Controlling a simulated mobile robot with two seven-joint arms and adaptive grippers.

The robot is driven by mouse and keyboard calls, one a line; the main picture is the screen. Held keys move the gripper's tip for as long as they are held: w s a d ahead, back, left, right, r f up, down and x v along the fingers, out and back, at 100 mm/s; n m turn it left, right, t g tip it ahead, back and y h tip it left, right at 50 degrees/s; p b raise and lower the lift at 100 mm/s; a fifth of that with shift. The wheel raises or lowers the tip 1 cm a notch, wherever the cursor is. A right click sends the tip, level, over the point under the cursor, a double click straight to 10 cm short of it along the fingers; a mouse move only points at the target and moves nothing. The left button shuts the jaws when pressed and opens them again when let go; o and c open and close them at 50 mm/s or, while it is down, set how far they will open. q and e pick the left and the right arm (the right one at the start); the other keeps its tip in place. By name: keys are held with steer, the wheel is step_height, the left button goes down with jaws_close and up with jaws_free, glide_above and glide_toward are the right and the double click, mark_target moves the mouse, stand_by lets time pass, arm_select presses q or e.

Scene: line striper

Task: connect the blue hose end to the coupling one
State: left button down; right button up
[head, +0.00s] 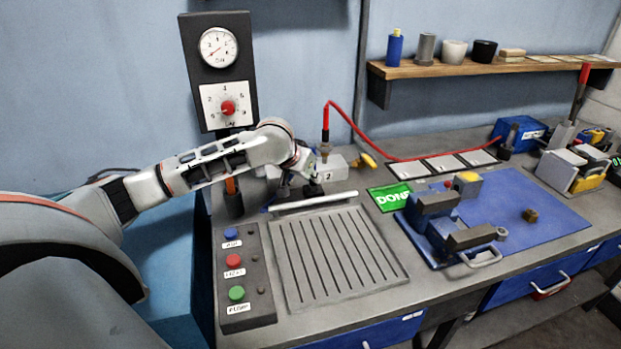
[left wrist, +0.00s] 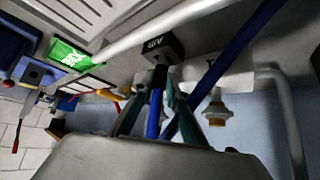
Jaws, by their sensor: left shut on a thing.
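My left gripper (head: 312,184) is at the back of the bench, beside the white coupling block marked 2 (head: 332,170). In the left wrist view its two fingers (left wrist: 158,92) are shut on the blue hose end (left wrist: 154,112). The tip of the hose end points at a black block marked AIR (left wrist: 163,48); I cannot tell whether they touch. A brass coupling (left wrist: 215,108) stands to the right of the fingers, apart from them, below a white block with an unclear mark. The blue hose (left wrist: 228,62) crosses diagonally beside it. My right gripper is not in view.
A red hose (head: 375,150) rises from the coupling area and runs right along the bench. A yellow handle (head: 368,160) is close by. A slotted grey plate (head: 335,255), a button box (head: 243,280) and a green DONE sign (head: 390,196) lie in front.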

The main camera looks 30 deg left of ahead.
arm_select(q)
steer(key=shift+r, duration=0.35)
steer(key=shift+r, duration=1.95)
steer(key=w+a+r+n+g+y, duration=0.1)
steer(key=a+r+n+y, duration=0.4)
steer(key=a+r, duration=0.65)
steer(key=shift+n+h, duration=0.4)
steer(key=shift+h, duration=0.1)
steer(key=shift+w+d+f, duration=0.1)
steer(key=shift+d+f, duration=0.2)
steer(key=shift+f, duration=0.7)
steer(key=shift+d+f, duration=0.25)
steer(key=shift+f, duration=0.7)
steer(key=shift+f, duration=1.75)
steer(key=c, duration=1.9)
jaws_free()
steer(key=shift+f, duration=0.1)
